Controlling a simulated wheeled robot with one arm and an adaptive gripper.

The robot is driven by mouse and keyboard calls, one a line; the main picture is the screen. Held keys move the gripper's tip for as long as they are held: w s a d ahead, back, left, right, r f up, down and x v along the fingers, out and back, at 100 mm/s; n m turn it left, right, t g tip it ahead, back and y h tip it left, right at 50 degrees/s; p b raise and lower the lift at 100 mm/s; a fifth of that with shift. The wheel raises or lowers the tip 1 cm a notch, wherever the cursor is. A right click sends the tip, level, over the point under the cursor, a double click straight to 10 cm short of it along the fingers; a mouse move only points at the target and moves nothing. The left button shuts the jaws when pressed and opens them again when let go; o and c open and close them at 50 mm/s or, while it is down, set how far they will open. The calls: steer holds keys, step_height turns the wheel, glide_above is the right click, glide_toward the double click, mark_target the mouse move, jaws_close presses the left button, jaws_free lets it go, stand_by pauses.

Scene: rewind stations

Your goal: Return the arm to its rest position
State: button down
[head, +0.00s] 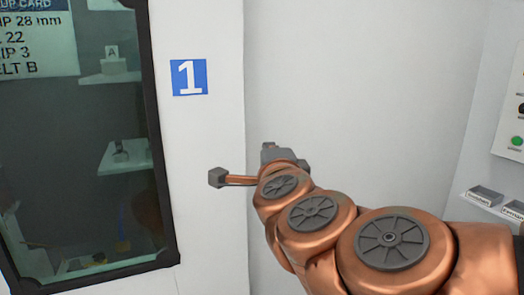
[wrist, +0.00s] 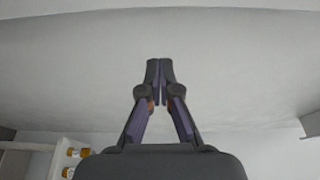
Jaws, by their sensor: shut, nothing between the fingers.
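My copper-coloured arm reaches in from the lower right in the head view. My gripper (wrist: 160,72) shows in the wrist view with its two dark fingers together and nothing between them. It points toward a plain pale surface (wrist: 230,70), and I see no contact. In the head view the fingers are not clear; a small grey part shows just beyond the arm's far end.
A white panel with a blue number 1 sign (head: 189,78) stands left of my arm, beside a dark-framed window (head: 160,200). A copper bar with a grey block (head: 218,178) is near the arm's end. Labelled trays (head: 485,196) are at right. Orange-and-white containers (wrist: 72,152) sit lower left.

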steer(key=s+a+f+n+g+y, duration=0.3)
steer(key=a+f+n, duration=0.1)
steer(key=f+n, duration=0.2)
steer(key=s+a+f+n+g+y, duration=0.2)
steer(key=a+f+n+g+y, duration=0.1)
steer(key=f+n, duration=0.3)
steer(key=s+d+f+n+g+h, duration=0.1)
steer(key=s+d+f+n+g, duration=0.1)
steer(key=s+f+g, duration=0.3)
steer(key=s+d+f+n+g+h, duration=0.1)
steer(key=s+d+f+n, duration=0.2)
steer(key=f, duration=0.5)
steer(key=s+d+f+g+h, duration=0.2)
steer(key=s+d+f+g, duration=0.2)
steer(key=s+d, duration=0.3)
steer(key=s+d+f+g+h, duration=0.2)
steer(key=s+d, duration=0.5)
steer(key=s, duration=0.4)
step_height(320, 180, down, 2)
steer(key=shift+f+n+g, duration=0.1)
steer(key=shift+n+g, duration=0.2)
steer(key=shift+g, duration=0.6)
steer(key=shift+a, duration=0.1)
